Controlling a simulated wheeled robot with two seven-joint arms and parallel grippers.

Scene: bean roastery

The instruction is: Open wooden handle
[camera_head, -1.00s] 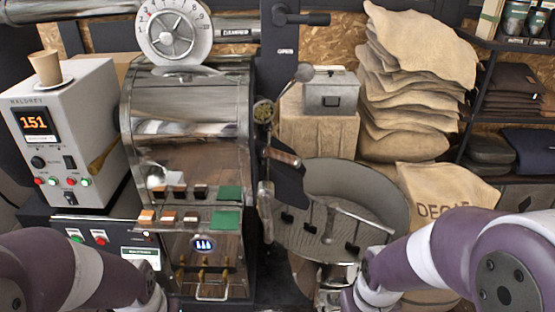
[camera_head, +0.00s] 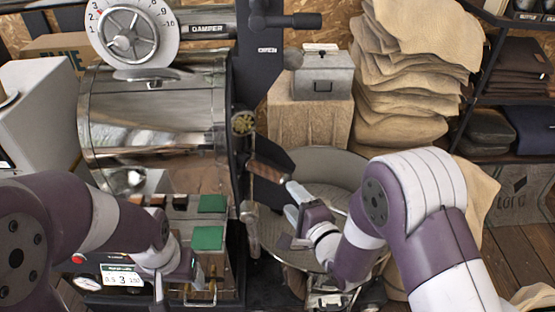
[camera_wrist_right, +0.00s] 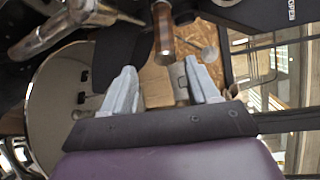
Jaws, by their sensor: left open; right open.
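The wooden handle (camera_head: 267,172) is a short brown grip on the dark metal chute door at the front of the steel roaster drum. In the right wrist view the wooden handle (camera_wrist_right: 163,36) lies ahead of the fingertips, roughly between them and apart from them. My right gripper (camera_head: 291,202) is open and empty, just below and to the right of the handle; its two pale fingers show in the right wrist view (camera_wrist_right: 160,72). My left gripper (camera_head: 162,284) is low in front of the roaster's control panel, pointing down; its fingertips are hard to make out.
The round cooling tray (camera_head: 325,170) lies behind and below my right gripper. A metal lever (camera_head: 251,228) hangs left of it. Green pads (camera_head: 207,238) lie on the panel.

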